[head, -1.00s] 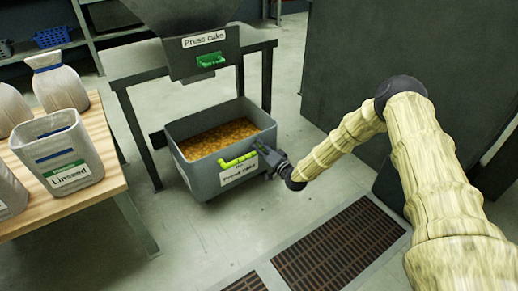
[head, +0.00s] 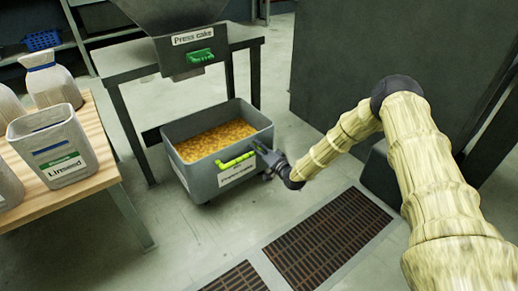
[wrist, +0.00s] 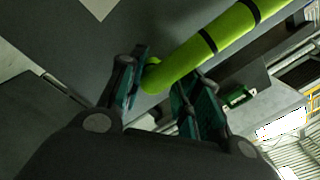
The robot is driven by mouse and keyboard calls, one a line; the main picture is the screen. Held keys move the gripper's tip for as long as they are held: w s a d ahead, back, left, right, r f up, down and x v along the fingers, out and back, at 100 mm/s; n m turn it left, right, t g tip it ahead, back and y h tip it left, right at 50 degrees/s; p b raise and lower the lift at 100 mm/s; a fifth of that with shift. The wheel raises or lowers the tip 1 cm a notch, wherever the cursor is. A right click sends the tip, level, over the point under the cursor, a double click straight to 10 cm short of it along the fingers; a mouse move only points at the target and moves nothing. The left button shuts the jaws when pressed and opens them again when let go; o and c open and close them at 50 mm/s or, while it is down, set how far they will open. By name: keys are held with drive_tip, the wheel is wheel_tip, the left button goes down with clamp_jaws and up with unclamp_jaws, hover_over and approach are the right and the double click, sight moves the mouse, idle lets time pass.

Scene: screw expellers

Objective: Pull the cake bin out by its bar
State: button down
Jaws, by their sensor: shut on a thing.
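The cake bin (head: 204,180) is a grey tub on the floor, filled with orange-brown press cake (head: 216,138). Its front wall has a white label and a yellow-green bar (head: 236,161). My gripper (head: 264,161) is at the right end of the bar. In the wrist view the bar (wrist: 215,40), with dark bands, runs between the two fingers of my gripper (wrist: 166,82), and they are shut on its end. The finger contact is partly hidden in the head view.
A dark stand with the Press cake chute (head: 191,62) and its green handle stands behind and above the bin. A wooden table (head: 75,188) with a Linseed container (head: 52,150) and sacks is at left.

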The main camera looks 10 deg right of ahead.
drive_tip(key=shift+a, duration=0.1)
drive_tip(key=c, duration=0.9)
unclamp_jaws()
drive_tip(key=shift+a, duration=0.1)
drive_tip(key=shift+c, duration=0.2)
drive_tip(key=shift+s, duration=0.1)
drive_tip(key=shift+s+d, duration=0.15)
drive_tip(key=shift+d, duration=0.1)
drive_tip(key=v, duration=1.1)
drive_tip(key=shift+s, duration=0.25)
drive_tip(key=shift+d, duration=0.1)
